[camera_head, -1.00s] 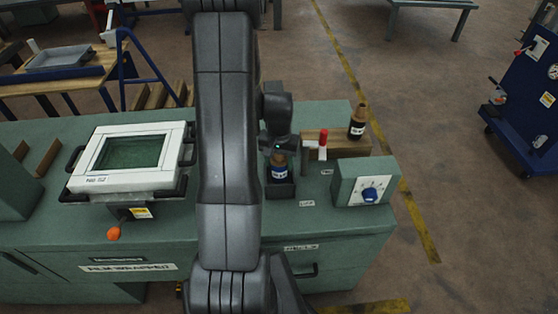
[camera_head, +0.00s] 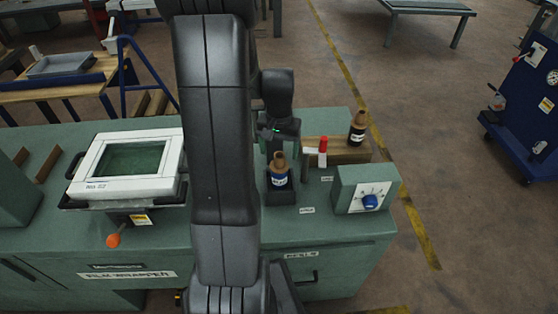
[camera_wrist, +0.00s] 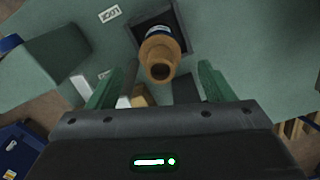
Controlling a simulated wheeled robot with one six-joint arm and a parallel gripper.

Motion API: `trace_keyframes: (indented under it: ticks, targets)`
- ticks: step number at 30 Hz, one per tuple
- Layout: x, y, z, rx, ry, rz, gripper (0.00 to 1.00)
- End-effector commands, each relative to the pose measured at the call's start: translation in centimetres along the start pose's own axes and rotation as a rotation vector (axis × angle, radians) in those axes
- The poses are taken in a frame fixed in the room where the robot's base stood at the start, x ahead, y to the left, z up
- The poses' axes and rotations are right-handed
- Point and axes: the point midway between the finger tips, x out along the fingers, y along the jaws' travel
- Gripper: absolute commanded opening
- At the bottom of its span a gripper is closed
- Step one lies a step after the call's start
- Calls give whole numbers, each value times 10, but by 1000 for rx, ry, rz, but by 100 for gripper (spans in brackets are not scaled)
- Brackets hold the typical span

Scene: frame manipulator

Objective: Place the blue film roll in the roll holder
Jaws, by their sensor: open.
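The blue film roll (camera_head: 279,178) has a blue and white label and a tan core sticking up. It stands about upright in the dark square roll holder (camera_head: 281,197) on the green machine top. The wrist view shows the roll's core (camera_wrist: 160,57) from above, with the holder's dark wall (camera_wrist: 181,25) around its lower part. My gripper (camera_head: 279,133) is open, above and behind the roll in the head view. In the wrist view its green fingers (camera_wrist: 163,70) are spread to either side of the core, with gaps visible. The roll's base is hidden inside the holder.
A dark roll (camera_head: 357,128) stands on a wooden block (camera_head: 345,152) behind right. A red-topped item (camera_head: 322,146) is beside the block. A control box with a blue knob (camera_head: 366,190) stands right of the holder. A white-framed screen (camera_head: 128,160) is at left.

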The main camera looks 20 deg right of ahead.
Motion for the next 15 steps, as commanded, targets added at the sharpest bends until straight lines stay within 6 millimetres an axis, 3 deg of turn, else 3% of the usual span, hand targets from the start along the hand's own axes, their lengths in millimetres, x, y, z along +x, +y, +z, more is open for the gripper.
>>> trace_keyframes:
  ticks: [6, 15]
  targets:
    - [-31, 0, 0, 0, 2, 0, 75]
    - [-39, 0, 0, 0, -1, 0, 75]
